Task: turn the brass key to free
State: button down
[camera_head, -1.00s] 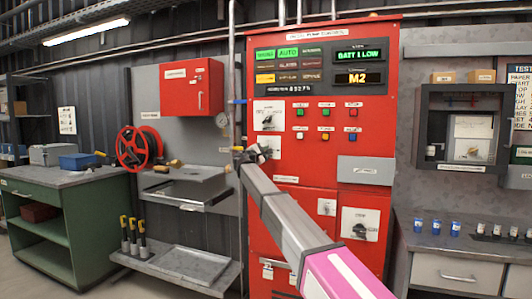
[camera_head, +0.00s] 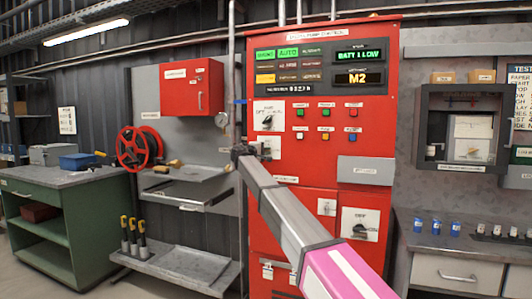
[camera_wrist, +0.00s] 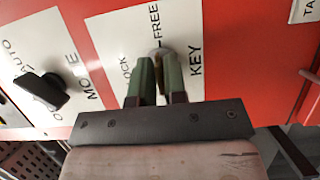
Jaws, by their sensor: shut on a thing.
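The key plate (camera_wrist: 140,45), a white label marked LOCK, FREE and KEY, lies just ahead of my fingertips in the wrist view. My gripper (camera_wrist: 154,65) is shut on the brass key (camera_wrist: 160,82), with its green-grey fingers one on each side. Only a little of the key and the round lock face (camera_wrist: 159,53) shows; the fingers hide the rest, so I cannot tell its exact angle. In the head view my gripper (camera_head: 255,152) is at the red pump controller (camera_head: 320,180), beside the white key plate (camera_head: 271,146), and the key cannot be made out.
The black mode knob (camera_wrist: 46,92) on its AUTO plate sits left of my gripper in the wrist view. Small coloured buttons (camera_head: 325,135) are to the right in the head view. A vertical pipe (camera_head: 232,70) runs close to the controller's left edge.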

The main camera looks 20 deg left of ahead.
dwell(0.3)
jog(key=c, duration=1.3)
grip_release()
jog(key=shift+s, duration=0.1)
jog(key=v, duration=1)
jog(key=shift+s, duration=0.3)
jog(key=shift+a, duration=0.1)
